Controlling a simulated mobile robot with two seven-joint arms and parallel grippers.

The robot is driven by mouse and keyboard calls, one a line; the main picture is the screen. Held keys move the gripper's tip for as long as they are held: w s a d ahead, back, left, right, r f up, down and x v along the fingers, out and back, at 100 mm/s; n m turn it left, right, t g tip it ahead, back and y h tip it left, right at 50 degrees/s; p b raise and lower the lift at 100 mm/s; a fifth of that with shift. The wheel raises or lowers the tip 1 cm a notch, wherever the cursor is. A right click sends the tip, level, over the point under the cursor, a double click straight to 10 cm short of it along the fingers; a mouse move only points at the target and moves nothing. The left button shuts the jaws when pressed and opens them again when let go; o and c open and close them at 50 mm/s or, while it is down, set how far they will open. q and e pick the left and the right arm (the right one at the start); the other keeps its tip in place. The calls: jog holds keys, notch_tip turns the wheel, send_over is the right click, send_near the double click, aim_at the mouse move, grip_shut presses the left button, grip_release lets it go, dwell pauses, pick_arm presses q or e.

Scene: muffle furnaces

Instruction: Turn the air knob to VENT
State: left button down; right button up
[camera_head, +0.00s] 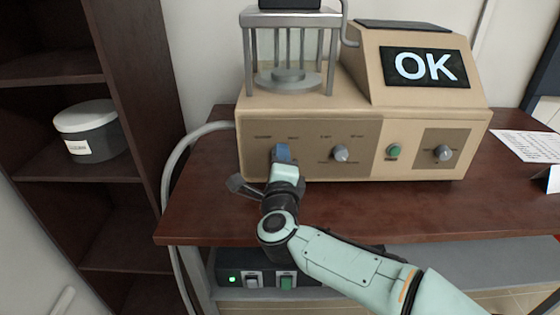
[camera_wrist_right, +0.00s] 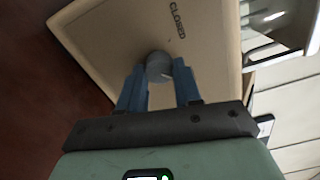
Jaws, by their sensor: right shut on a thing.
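A beige furnace control box (camera_head: 260,170) stands on the table with a brown front panel. My right gripper (camera_head: 281,153) is at the leftmost knob of this panel and hides it in the head view. In the right wrist view, my right gripper's blue fingers (camera_wrist_right: 158,78) are on either side of a round grey knob (camera_wrist_right: 158,65), shut on it. The word CLOSED (camera_wrist_right: 177,20) is printed near this knob; no VENT label is legible. The knob's pointer cannot be made out. My left gripper is not in view.
The panel also has a middle knob (camera_head: 340,153), a green button (camera_head: 394,150) and a right knob (camera_head: 443,153). A display (camera_head: 424,67) reads OK. A glass-and-metal chamber (camera_head: 290,50) stands on the left. A switch box (camera_head: 268,276) sits below the tabletop (camera_head: 200,220).

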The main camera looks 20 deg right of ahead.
jog(key=o, duration=1)
jog(key=shift+o, duration=0.2)
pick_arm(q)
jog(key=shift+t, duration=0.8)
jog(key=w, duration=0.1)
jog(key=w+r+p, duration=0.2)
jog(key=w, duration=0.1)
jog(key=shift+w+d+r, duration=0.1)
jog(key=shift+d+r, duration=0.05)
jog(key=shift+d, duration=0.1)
pick_arm(e)
jog(key=v, duration=1.3)
jog(key=shift+s, duration=0.2)
